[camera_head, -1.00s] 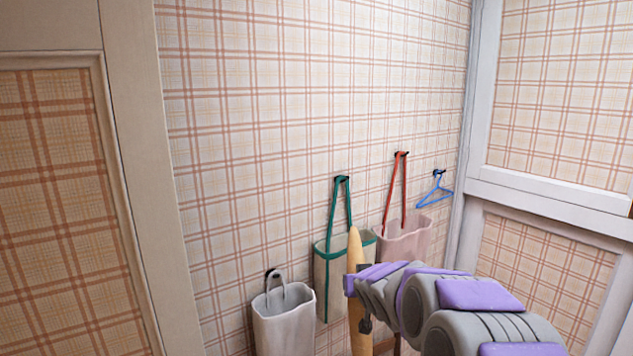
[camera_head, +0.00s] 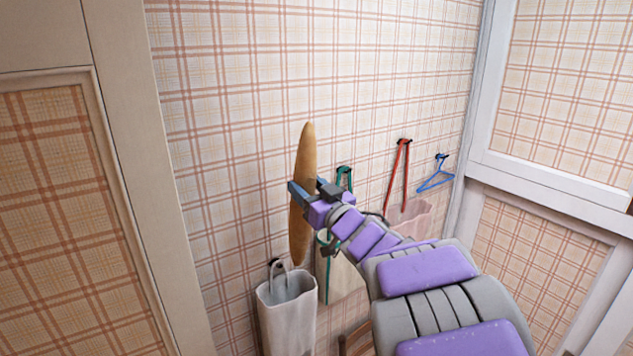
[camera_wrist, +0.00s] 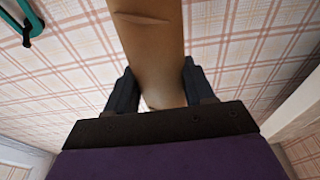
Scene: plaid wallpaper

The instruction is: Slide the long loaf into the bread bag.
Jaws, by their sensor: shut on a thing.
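The long loaf (camera_head: 304,150) is held upright, with a slight tilt, in my gripper (camera_head: 315,191). The jaws are shut on it around its middle. In the wrist view the loaf (camera_wrist: 150,45) runs up between the two dark fingers (camera_wrist: 155,92). Three bags hang on the wall: a plain whitish bag (camera_head: 288,318) at the left, a cream bag with green straps (camera_head: 340,278) in the middle, and a pink bag with red straps (camera_head: 412,222) at the right. The loaf's lower end is above the whitish bag and left of the green-strapped one. My arm hides part of the middle and pink bags.
A blue hanger (camera_head: 434,181) hangs on a hook right of the pink bag. Plaid wallpaper (camera_head: 230,110) covers the back wall. A beige door frame (camera_head: 140,200) stands at the left and a white frame (camera_head: 475,90) at the right corner.

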